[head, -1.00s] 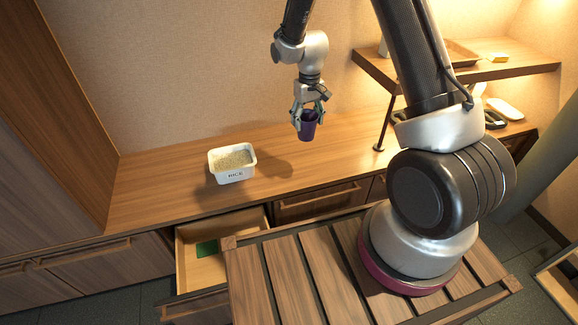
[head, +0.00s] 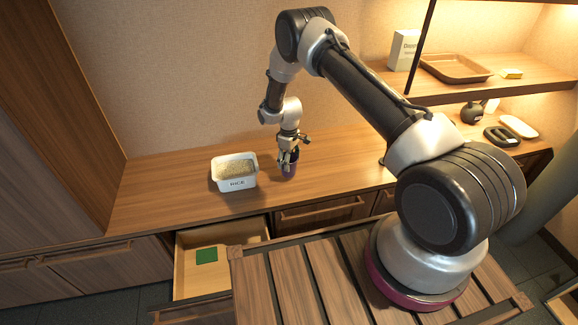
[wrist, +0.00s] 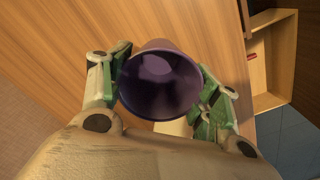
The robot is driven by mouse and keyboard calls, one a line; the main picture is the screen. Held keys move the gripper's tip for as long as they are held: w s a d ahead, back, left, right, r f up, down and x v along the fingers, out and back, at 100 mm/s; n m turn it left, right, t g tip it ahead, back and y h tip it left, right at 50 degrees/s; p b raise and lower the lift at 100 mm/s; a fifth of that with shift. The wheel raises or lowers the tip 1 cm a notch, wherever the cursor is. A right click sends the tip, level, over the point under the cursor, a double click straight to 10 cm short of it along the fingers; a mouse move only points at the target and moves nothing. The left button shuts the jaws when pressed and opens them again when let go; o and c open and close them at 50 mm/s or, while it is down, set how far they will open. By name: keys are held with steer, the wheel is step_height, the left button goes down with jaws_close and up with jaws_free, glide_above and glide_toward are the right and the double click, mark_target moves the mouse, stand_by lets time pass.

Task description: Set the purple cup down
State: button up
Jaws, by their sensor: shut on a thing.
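The purple cup (head: 289,168) is at the counter in the head view, to the right of the rice tub. My gripper (head: 288,158) is shut on it, with a finger on either side. In the wrist view the cup (wrist: 160,84) shows its open mouth toward the camera and its dark inside looks empty. The green-padded fingers of my gripper (wrist: 168,92) flank it left and right. The cup looks upright and very low over the wooden counter (head: 345,165). I cannot tell whether its base touches the wood.
A white tub of rice (head: 235,172) stands left of the cup. An open drawer (head: 240,232) with a green item (head: 206,255) lies below the counter front. A shelf with a brown tray (head: 455,68) is at the right. The counter's left part is clear.

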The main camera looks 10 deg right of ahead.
steer(key=shift+f, duration=1.3)
steer(key=shift+f, duration=0.15)
steer(key=o, duration=0.8)
steer(key=shift+o, duration=0.2)
